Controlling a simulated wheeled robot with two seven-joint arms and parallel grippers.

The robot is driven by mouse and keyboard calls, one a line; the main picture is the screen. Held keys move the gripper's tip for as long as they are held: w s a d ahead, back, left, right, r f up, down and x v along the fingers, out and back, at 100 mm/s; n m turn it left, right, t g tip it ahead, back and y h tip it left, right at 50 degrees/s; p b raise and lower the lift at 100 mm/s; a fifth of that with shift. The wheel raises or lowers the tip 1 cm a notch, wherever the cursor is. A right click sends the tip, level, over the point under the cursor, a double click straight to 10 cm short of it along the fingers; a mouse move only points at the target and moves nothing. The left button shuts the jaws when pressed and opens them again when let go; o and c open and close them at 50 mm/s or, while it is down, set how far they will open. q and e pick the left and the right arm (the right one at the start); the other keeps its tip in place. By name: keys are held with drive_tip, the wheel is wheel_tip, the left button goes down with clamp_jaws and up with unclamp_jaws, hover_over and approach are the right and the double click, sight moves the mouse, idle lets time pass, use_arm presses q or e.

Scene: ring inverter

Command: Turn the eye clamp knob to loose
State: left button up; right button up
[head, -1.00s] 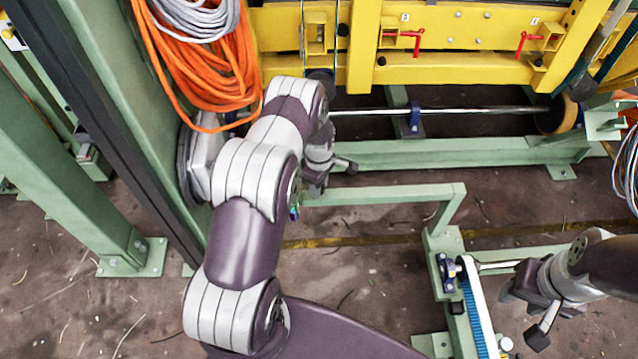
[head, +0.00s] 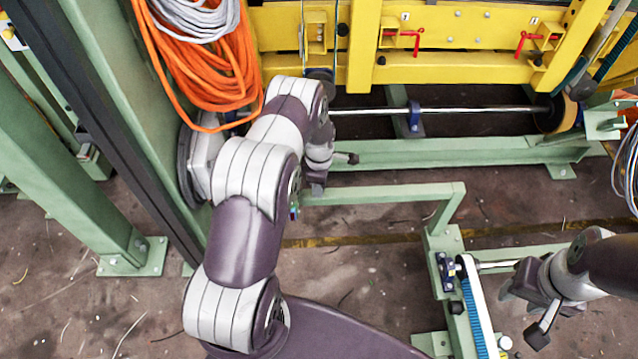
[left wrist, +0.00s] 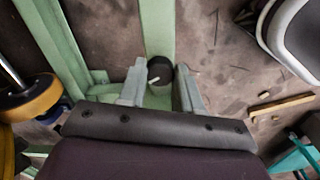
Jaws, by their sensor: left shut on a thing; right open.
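The eye clamp knob (left wrist: 157,66) shows in the left wrist view as a dark round knob with a small white mark, beside a pale green beam. My left gripper (left wrist: 161,82) is shut on it, one finger on each side. In the head view my left gripper (head: 317,188) points down beside the green frame, partly behind my own arm. The knob cannot be made out there. My right gripper (head: 522,307) is open and empty at the lower right, near the blue belt.
A green frame rail (head: 385,194) runs right from my left gripper. A yellow beam (head: 470,30) with red handles spans the back, above a steel shaft (head: 455,109). Orange cable (head: 205,70) hangs at the upper left. A blue belt (head: 478,318) stands at the lower right.

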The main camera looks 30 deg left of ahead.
use_arm(q)
drive_tip(key=o, duration=1)
drive_tip(key=shift+o, duration=0.2)
wheel_tip(320, 180, up, 13)
drive_tip(key=p, duration=0.2)
drive_tip(key=shift+f+p, duration=0.15)
drive_tip(key=shift+p, duration=0.25)
